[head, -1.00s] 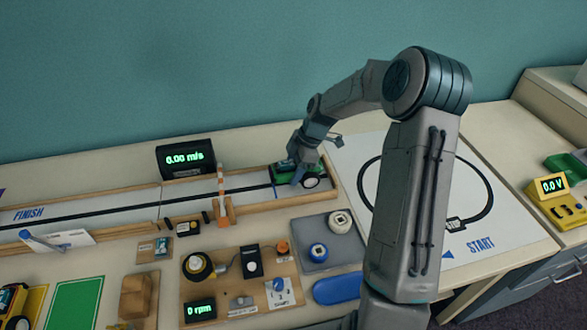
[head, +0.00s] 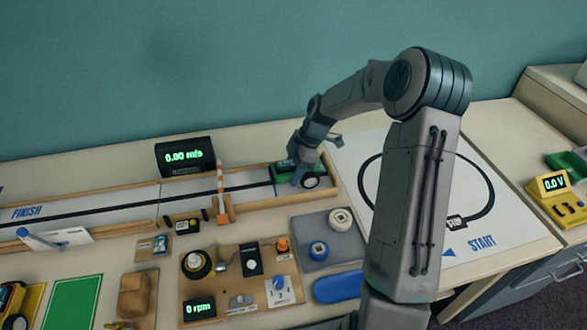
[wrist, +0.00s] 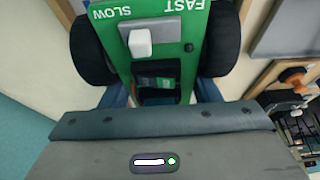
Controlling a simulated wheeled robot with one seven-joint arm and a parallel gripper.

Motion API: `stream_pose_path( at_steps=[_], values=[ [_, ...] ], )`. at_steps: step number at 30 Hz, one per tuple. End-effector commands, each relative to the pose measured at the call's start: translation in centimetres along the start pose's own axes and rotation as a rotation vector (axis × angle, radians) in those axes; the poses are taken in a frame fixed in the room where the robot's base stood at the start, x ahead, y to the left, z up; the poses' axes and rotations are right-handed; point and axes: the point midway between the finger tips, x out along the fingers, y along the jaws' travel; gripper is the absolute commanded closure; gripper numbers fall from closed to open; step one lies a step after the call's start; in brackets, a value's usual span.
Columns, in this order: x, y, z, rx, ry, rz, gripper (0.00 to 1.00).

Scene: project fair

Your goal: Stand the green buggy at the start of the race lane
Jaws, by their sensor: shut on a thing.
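The green buggy (head: 285,171) is at the right end of the race lane (head: 120,212), inside its wooden side rails, with a black wheel showing. My gripper (head: 301,170) is shut on the buggy and partly covers it. In the wrist view the buggy (wrist: 175,80) fills the upper middle, with a white switch between SLOW and FAST and black wheels on both sides. Whether the buggy's wheels touch the lane floor is hard to tell. The blue start line lies just left of the buggy. The fingertips are mostly hidden.
An orange-striped gate (head: 221,195) stands across the lane left of the buggy. A speed display (head: 185,156) stands behind the lane. In front are a grey tray (head: 345,252) with two spools and a board of motor parts (head: 225,265). A loop-track sheet (head: 500,215) lies to the right.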

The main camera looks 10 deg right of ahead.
Motion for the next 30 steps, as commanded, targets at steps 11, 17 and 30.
stream_pose_path(
  at_steps=[11,17,30],
  values=[
    [0.05,0.02,0.01,-0.001,0.000,0.001,0.60],
    [0.19,0.02,0.08,0.000,0.000,0.001,0.60],
    [0.18,0.02,0.06,-0.001,0.000,0.001,0.24]
  ],
)
